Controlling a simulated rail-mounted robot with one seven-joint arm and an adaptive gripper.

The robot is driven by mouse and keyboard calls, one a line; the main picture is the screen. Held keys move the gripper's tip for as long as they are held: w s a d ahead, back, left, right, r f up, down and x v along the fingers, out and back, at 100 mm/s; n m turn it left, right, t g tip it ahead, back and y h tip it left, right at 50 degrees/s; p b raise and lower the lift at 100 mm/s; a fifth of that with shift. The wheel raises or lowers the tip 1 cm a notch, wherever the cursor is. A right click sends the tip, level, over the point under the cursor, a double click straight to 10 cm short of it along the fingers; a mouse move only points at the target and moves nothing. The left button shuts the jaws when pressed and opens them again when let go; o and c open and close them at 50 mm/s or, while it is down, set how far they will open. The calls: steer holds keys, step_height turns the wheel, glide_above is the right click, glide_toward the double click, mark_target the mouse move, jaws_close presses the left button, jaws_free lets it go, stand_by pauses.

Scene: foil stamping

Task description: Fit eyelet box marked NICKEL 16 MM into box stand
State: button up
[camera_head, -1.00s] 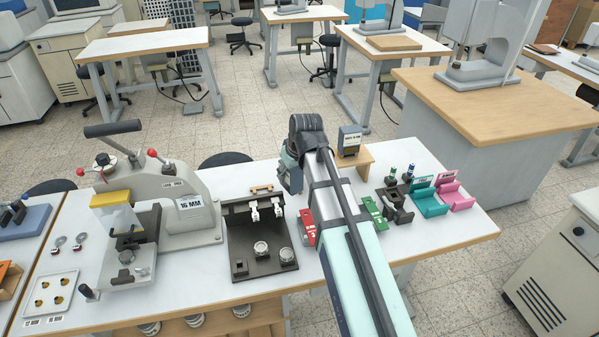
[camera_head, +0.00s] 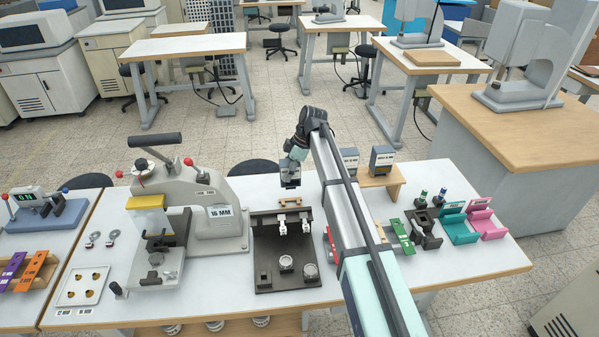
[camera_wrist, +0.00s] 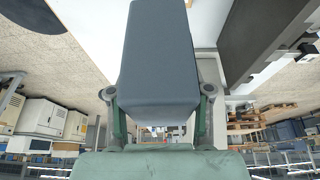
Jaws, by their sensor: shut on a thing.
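My gripper (camera_wrist: 158,125) is shut on a plain blue-grey box (camera_wrist: 158,60), which fills the middle of the wrist view. No label shows on the side facing that camera, so I cannot read its marking. In the head view my gripper (camera_head: 291,174) holds the box above the back of the table, behind the black fixture. A small wooden holder (camera_head: 289,202) lies just below it, seemingly apart from it; I cannot tell for certain that it is the box stand. Two similar labelled boxes, one (camera_head: 349,160) and another (camera_head: 382,160), stand at a wooden riser (camera_head: 393,181) to the right.
The black fixture (camera_head: 265,270) with white clamps stands in front of the holder. The stamping press (camera_head: 215,210) marked 16 MM is to the left. Green, teal (camera_head: 459,224) and pink holders (camera_head: 487,220) stand right of my arm. The table between press and fixture is narrow.

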mark_target(288, 188)
steer(key=shift+f, duration=0.1)
stand_by(0.5)
steer(key=shift+f+b, duration=1.7)
steer(key=shift+f, duration=1.1)
steer(key=shift+f+b, duration=1.35)
steer(key=shift+f, duration=0.25)
stand_by(0.3)
steer(key=o, duration=1.5)
steer(key=shift+r, duration=0.15)
steer(key=shift+v, duration=3.65)
